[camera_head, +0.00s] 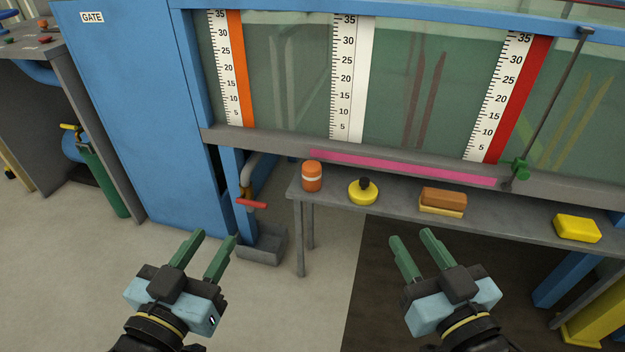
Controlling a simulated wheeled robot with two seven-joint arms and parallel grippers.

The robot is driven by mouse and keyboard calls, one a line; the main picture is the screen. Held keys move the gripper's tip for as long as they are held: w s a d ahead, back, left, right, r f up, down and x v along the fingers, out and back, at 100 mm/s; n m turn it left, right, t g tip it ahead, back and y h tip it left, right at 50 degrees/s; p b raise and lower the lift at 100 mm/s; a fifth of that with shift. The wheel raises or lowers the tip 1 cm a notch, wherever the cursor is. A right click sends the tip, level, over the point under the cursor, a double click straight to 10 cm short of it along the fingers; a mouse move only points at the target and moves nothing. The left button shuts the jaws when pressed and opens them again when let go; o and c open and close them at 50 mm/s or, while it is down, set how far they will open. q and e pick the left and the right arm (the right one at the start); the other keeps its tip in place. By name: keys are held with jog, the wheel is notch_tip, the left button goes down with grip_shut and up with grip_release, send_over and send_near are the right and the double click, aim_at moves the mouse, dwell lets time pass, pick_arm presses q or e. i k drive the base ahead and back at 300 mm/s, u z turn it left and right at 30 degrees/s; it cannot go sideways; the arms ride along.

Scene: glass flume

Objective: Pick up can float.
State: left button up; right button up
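The can float appears to be the small orange cylinder with a white band (312,177). It stands upright at the left end of a narrow grey shelf (394,202) in front of the glass flume. My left gripper (214,237) is open and empty, in front of the shelf and lower left of the can in the picture. My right gripper (412,236) is open and empty, lower right of the can. Neither gripper touches anything.
Right of the can, the shelf holds a round yellow piece with a black knob (362,195), a brown-and-tan block (442,200) and a yellow block (577,228). A red-handled tap (251,203) and grey trough (263,248) are left of the shelf. The glass flume (290,75) rises behind.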

aim_at(311, 169)
jog(key=u, duration=0.25)
jog(key=k, duration=0.3)
jog(key=u, duration=1.7)
jog(key=i, duration=0.3)
jog(key=z, duration=0.75)
jog(key=i, duration=1.2)
jog(key=z, duration=1.35)
jog(key=i, duration=0.5)
jog(key=z, duration=0.4)
